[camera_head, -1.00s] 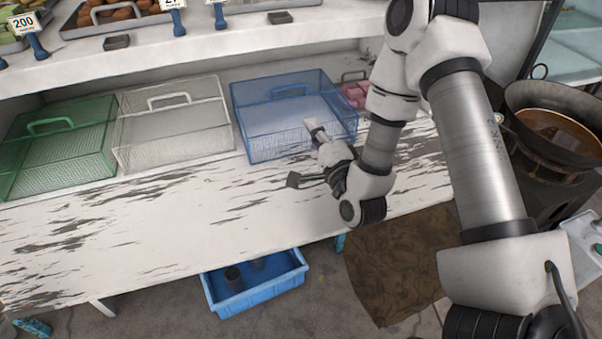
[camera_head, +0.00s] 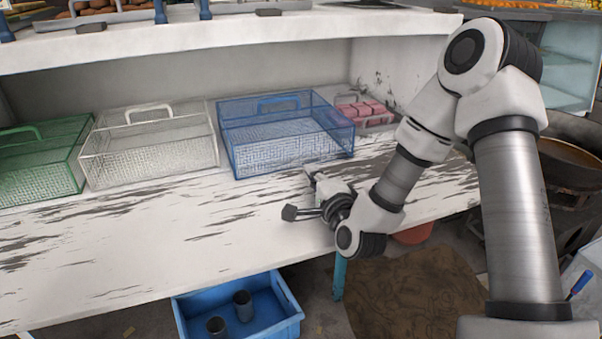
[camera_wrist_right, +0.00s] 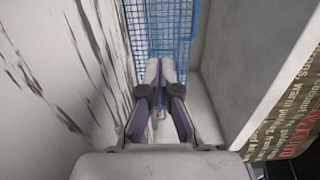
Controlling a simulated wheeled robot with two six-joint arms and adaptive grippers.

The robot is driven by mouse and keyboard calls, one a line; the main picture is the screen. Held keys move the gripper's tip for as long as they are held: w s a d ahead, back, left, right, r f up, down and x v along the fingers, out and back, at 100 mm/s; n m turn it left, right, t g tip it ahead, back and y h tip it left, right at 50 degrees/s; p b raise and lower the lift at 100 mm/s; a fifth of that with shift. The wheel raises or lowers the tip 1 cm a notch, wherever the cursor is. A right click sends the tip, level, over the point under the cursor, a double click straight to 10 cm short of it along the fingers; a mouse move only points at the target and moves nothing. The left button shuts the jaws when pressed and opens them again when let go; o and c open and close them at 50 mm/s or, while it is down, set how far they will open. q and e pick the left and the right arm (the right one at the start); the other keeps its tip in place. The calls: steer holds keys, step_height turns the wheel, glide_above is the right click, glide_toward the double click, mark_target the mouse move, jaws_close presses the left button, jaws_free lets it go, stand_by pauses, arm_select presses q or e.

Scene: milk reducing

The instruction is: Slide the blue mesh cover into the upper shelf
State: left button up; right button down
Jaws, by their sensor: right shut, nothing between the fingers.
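The blue mesh cover (camera_head: 262,158) is a wire box with a handle on top. It sits upright on the white worn shelf board (camera_head: 130,250), under a higher white shelf (camera_head: 230,36). My right gripper (camera_head: 309,176) is shut and empty, low in front of the cover's front face, near its right part. In the right wrist view, the shut fingertips (camera_wrist_right: 160,70) point at the blue mesh (camera_wrist_right: 160,25); I cannot tell whether they touch it. My left gripper is not in view.
A white mesh cover (camera_head: 150,155) and a green one (camera_head: 40,175) stand to the left. A blue crate (camera_head: 290,330) stands below. The front board is clear on the left.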

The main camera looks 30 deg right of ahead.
mark_target(297, 151)
steer(key=x, duration=0.7)
steer(key=shift+r, duration=0.15)
